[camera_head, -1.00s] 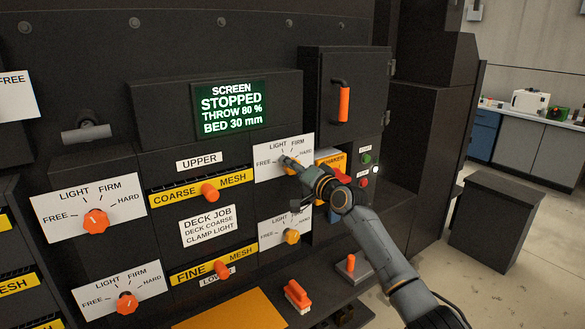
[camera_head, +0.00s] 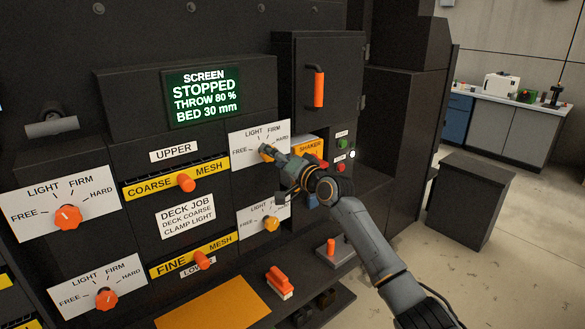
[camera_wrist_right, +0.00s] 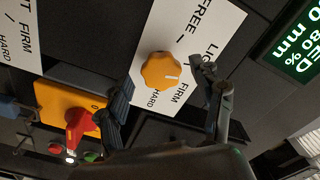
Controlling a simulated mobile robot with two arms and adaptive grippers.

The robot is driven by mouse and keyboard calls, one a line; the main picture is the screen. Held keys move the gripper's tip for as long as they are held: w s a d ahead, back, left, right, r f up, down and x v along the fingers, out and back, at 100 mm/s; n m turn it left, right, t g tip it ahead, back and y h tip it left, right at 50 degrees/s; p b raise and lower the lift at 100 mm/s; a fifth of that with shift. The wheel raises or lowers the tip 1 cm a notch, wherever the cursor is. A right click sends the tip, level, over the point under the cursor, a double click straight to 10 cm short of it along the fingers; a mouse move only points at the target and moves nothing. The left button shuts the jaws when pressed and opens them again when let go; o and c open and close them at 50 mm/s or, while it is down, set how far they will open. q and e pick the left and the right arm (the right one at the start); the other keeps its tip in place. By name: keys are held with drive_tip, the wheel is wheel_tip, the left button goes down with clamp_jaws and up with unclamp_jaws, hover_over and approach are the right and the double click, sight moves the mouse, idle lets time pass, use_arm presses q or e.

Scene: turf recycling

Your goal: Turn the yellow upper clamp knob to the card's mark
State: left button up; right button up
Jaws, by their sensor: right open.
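The yellow upper clamp knob (camera_head: 266,152) sits on a white plate (camera_head: 245,151) marked FREE, LIGHT, FIRM and HARD, right of the UPPER label. In the wrist view the knob (camera_wrist_right: 159,71) shows a pale pointer line aimed toward the LIGHT–FIRM side; a finger partly covers LIGHT, so its exact mark is unclear. My right gripper (camera_wrist_right: 163,77) is open, its fingers on either side of the knob and apart from it; it also shows in the head view (camera_head: 274,156). The job card (camera_head: 186,216) reads DECK COARSE, CLAMP LIGHT. My left gripper is out of view.
The red switch on an orange plate (camera_wrist_right: 80,125) is close to one finger. The screen (camera_head: 203,95) reads STOPPED. An orange-handled block (camera_head: 280,283) lies on the ledge below.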

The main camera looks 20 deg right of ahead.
drive_tip(key=v, duration=0.9)
drive_tip(key=shift+s, duration=0.15)
drive_tip(key=shift+d, duration=0.1)
